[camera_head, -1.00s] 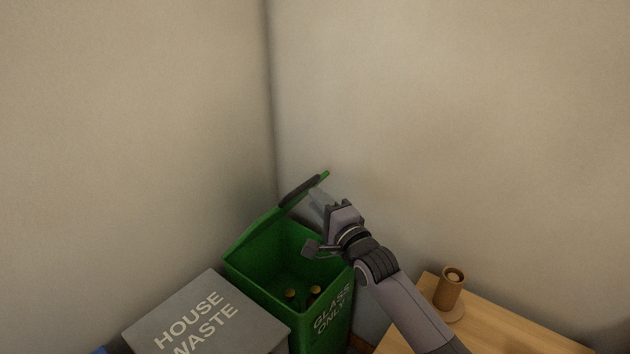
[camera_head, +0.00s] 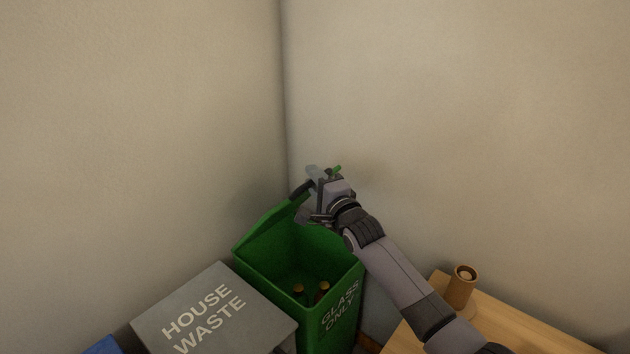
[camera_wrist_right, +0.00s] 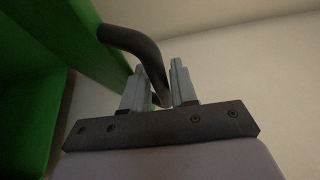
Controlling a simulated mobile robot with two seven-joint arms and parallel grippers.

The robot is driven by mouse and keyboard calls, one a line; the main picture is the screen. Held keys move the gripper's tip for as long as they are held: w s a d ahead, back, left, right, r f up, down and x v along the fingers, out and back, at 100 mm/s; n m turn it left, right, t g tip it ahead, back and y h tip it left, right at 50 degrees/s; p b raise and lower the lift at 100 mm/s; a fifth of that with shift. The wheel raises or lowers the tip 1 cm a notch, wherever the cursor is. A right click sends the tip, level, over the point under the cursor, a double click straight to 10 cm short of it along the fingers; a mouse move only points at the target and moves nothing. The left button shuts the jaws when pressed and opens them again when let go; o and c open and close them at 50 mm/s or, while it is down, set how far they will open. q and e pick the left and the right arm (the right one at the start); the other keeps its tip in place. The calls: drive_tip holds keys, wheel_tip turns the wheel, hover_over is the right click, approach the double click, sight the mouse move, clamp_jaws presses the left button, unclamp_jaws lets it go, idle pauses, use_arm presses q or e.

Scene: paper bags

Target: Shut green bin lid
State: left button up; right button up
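The green bin (camera_head: 335,314), marked "GLASS ONLY", stands in the room corner. Its lid (camera_head: 275,222) is raised and leans up from the back left side. A dark curved handle (camera_head: 298,191) sits on the lid; it also shows in the right wrist view (camera_wrist_right: 132,42). My right gripper (camera_head: 315,173) is at the handle. In the wrist view its two grey fingers (camera_wrist_right: 160,84) stand close together, one on each side of the handle bar. The left gripper is not in view.
A grey "HOUSE WASTE" bin (camera_head: 215,305) with a flat closed lid stands left of the green bin. A blue thing (camera_head: 102,346) is at the bottom left. A wooden table (camera_head: 505,335) holds a brown cylinder (camera_head: 460,289). Brown bottles (camera_head: 322,290) are inside the green bin.

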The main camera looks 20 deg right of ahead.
clamp_jaws()
drive_tip(key=s+d+f, duration=0.4)
drive_tip(key=s+f, duration=0.3)
drive_tip(key=f, duration=0.2)
drive_tip(key=shift+d+b, duration=0.3)
unclamp_jaws()
drive_tip(key=shift+s, duration=0.1)
